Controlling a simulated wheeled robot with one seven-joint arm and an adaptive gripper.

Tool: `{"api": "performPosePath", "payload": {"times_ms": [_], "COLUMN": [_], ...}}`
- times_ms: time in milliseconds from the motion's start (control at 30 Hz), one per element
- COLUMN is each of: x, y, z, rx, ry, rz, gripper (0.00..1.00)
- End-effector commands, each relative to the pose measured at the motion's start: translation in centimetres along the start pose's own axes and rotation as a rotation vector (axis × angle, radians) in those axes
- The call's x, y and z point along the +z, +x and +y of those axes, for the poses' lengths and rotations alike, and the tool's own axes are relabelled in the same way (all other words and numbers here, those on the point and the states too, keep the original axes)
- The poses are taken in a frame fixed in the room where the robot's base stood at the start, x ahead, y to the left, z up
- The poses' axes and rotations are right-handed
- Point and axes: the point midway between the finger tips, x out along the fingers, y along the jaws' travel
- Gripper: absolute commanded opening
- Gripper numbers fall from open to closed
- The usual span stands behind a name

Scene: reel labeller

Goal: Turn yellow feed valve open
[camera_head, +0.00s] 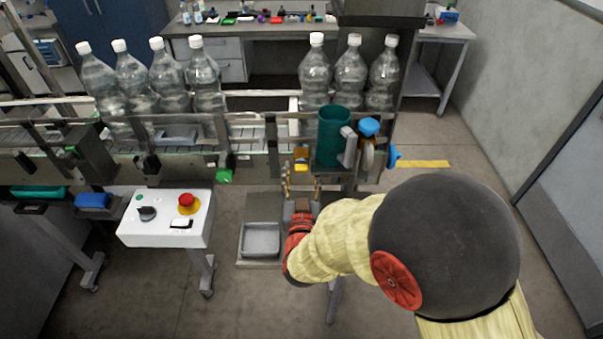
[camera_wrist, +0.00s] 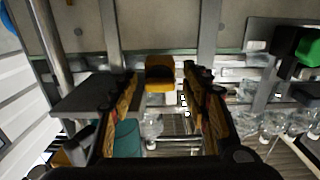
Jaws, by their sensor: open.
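The yellow feed valve handle (camera_head: 301,161) is on the front of the conveyor, left of the dark green cylinder. In the wrist view the yellow handle (camera_wrist: 160,72) is a rounded block, centred ahead of the fingertips. My gripper (camera_head: 301,181) is just in front of and below the handle. In the wrist view my gripper (camera_wrist: 161,88) is open, one finger on each side of the line to the handle, with nothing held. I cannot tell whether a fingertip touches the handle. The valve's stem and its turn angle are not clear.
A green knob (camera_head: 225,175) is left on the conveyor front; a blue knob (camera_head: 369,126) is right beside the dark green cylinder (camera_head: 333,137). Several bottles stand on the conveyor. A white control box (camera_head: 168,219) with a red button and a grey tray (camera_head: 261,240) are lower left.

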Motion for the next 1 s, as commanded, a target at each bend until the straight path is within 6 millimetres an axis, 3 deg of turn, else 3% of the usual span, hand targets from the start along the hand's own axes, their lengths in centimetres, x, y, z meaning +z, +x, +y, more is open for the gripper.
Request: {"api": "performPosePath", "payload": {"times_ms": [333,700,1000], "x": [-0.1,0.0,0.0], "y": [-1.2,-8.5,-11.7], "z": [-0.1,-0.2,-0.1], "rx": [-0.003,-0.005,-0.002], "ry": [0.001,0.0,0.0], "rz": [0.0,0.0,0.0], "gripper": [0.47,0.47,0.47]}}
